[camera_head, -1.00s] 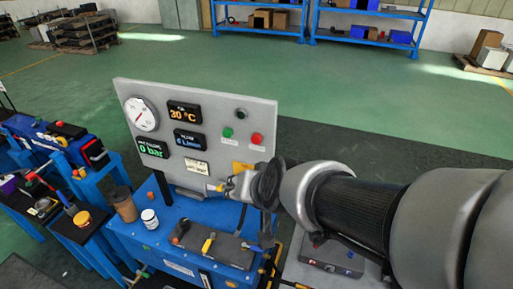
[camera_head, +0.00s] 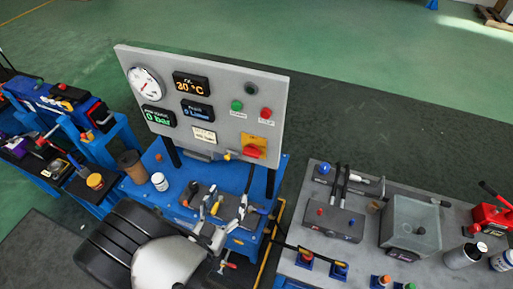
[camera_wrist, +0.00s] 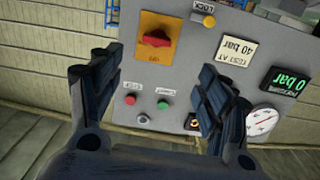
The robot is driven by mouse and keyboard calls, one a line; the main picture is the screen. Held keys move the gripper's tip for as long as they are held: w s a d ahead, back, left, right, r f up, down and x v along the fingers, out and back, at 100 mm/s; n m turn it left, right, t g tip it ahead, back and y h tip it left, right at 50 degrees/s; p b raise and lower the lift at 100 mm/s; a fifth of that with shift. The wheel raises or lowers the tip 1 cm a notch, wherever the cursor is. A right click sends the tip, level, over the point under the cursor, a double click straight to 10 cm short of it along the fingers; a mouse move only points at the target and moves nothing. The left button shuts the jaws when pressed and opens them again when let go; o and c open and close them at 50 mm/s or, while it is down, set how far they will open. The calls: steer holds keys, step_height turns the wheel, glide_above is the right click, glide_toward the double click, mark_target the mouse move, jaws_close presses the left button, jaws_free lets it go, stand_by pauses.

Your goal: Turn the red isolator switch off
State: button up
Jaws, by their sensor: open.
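The red isolator switch (camera_head: 252,153) is a red knob on a yellow plate, low on the right side of the upright grey panel (camera_head: 225,98). In the wrist view the panel appears upside down, and the red knob (camera_wrist: 156,39) sits on its orange plate (camera_wrist: 159,57), with its handle lying roughly across the picture. My gripper (camera_wrist: 160,65) is open and empty, its dark fingers spread to either side. The knob lies between and beyond the fingertips, apart from them. In the head view my arm is at the lower left, below the panel.
A green button (camera_head: 237,105) and a red button (camera_head: 265,113) are on the panel near the switch. The blue bench (camera_head: 247,206) below carries valve levers, a brown cup (camera_head: 131,165) and a white jar (camera_head: 160,181). A grey bench (camera_head: 376,267) with fittings stands at right.

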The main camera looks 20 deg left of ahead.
glide_toward(250, 156)
steer(key=w, duration=0.6)
steer(key=w+d, duration=0.1)
steer(key=w, duration=0.2)
steer(key=shift+w+f, duration=0.1)
steer(key=shift+w, duration=0.05)
steer(key=shift+c, duration=0.4)
steer(key=c, duration=1)
